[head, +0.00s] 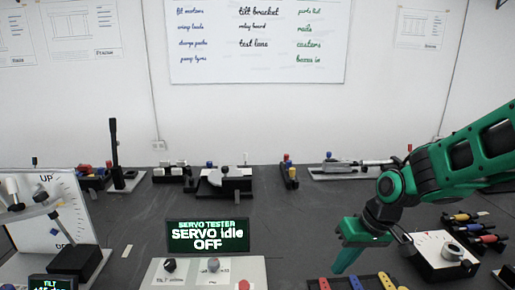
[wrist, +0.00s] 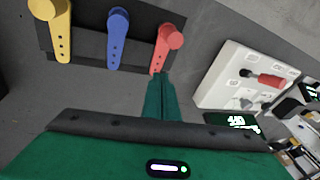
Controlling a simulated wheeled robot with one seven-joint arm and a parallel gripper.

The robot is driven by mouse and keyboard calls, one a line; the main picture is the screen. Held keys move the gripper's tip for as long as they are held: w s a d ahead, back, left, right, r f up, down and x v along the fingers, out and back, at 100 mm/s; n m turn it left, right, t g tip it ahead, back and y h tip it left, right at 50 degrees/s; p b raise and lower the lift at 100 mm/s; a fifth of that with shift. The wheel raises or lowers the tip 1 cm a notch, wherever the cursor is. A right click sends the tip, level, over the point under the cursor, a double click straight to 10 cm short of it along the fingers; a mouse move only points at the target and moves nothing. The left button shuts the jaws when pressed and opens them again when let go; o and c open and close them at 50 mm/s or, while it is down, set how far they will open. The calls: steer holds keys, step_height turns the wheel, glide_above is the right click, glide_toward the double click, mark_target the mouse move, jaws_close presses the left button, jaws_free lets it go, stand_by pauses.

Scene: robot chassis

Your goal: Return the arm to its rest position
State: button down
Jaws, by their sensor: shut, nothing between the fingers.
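My green arm comes in from the right in the head view and bends down over the dark bench. My gripper (head: 347,262) points down and slightly left, above the front of the bench, near the coloured levers. In the wrist view the fingers of my gripper (wrist: 158,88) are together with nothing between them. Their tips appear close to the lower end of a red lever (wrist: 165,48); I cannot tell whether they touch. A blue lever (wrist: 116,40) and a yellow lever (wrist: 60,30) sit beside it on a dark strip.
A servo tester display (head: 208,237) reads "SERVO idle OFF" at front centre. A white box with a dial (head: 425,245) and several coloured-handled tools (head: 480,228) are right of my gripper. A tilt board (head: 45,215) stands left. Fixtures line the back; the middle bench is clear.

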steer(key=s+d+r+m+t+h, duration=0.2)
steer(key=s+d+r+t+h, duration=0.15)
steer(key=d+r, duration=0.45)
steer(key=s+d+f+m+g, duration=0.1)
steer(key=s+d+m+g, duration=0.1)
steer(key=s+d, duration=0.4)
steer(key=s+d+m+g, duration=0.3)
steer(key=s+d+m, duration=0.1)
steer(key=s, duration=0.7)
steer(key=shift+s+d+f+m, duration=0.2)
steer(key=shift+d+f+m, duration=0.2)
steer(key=shift+d, duration=0.5)
steer(key=shift+w+f, duration=0.25)
steer(key=shift+w, duration=0.45)
